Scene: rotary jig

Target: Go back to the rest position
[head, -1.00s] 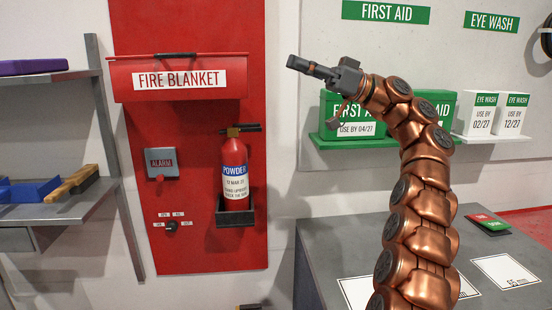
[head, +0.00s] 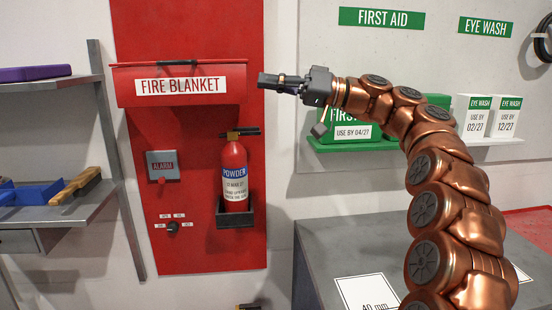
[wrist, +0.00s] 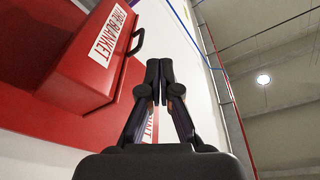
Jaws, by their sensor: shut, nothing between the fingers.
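My gripper (head: 268,81) is shut and empty in the head view. It is held up in the air, pointing left, with its fingertips near the right end of the fire blanket case as seen in the picture. In the wrist view the two dark fingers of my gripper (wrist: 153,80) meet at their tips with nothing between them. My copper arm reaches up from the lower right and hides part of the first aid boxes.
The red fire blanket case (head: 125,90) and fire extinguisher (head: 235,168) are on the red panel. A grey table (head: 325,235) is below. Shelves (head: 60,212) are at left.

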